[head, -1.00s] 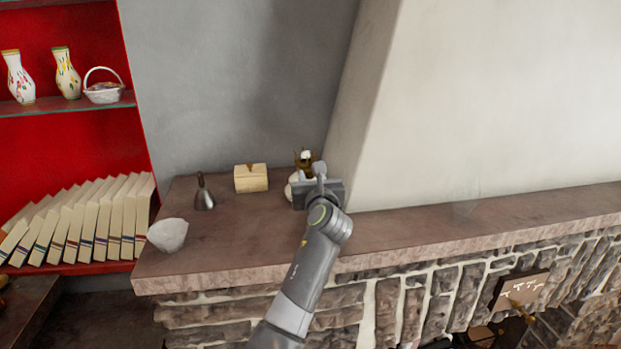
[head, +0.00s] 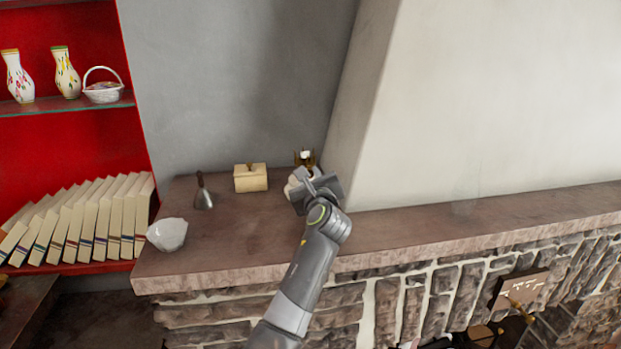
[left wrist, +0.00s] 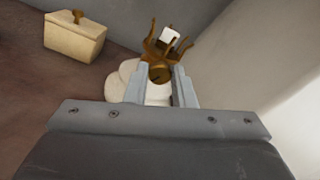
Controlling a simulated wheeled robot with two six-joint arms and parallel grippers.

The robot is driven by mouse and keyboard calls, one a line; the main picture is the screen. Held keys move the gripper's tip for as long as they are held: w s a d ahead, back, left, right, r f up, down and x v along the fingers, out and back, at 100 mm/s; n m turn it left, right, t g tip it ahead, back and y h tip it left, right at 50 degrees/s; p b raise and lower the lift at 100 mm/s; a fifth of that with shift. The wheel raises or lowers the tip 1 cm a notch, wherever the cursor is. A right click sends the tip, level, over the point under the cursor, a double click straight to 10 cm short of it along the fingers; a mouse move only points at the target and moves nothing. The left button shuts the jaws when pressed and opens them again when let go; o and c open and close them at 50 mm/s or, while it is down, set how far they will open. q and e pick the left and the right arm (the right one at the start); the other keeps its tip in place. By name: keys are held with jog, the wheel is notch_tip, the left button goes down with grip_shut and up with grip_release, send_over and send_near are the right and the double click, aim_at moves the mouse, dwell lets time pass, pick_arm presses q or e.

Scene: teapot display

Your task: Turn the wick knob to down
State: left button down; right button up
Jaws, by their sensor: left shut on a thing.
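A small oil lamp with a white rounded body and a brass pronged top (head: 304,158) stands on the mantel against the chimney; the wrist view shows the brass top (left wrist: 167,44) with a white piece in its middle. The round brass wick knob (left wrist: 160,73) sits below the prongs, between the two fingers of my left gripper (left wrist: 163,80). My left gripper (head: 306,178) is shut on the knob and tilted in the head view. It hides the knob and part of the white body there. My right gripper is not in view.
A cream lidded box (head: 250,178) stands left of the lamp, then a small bell (head: 203,192) and a white bowl (head: 167,234). The sloping chimney wall (head: 385,110) is close on the lamp's right. The mantel top (head: 240,230) in front is clear.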

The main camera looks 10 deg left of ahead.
pick_arm(q)
jog(key=shift+n, duration=1.2)
jog(key=c, duration=1.2)
grip_release()
jog(key=shift+c, duration=0.2)
jog(key=shift+f, duration=0.1)
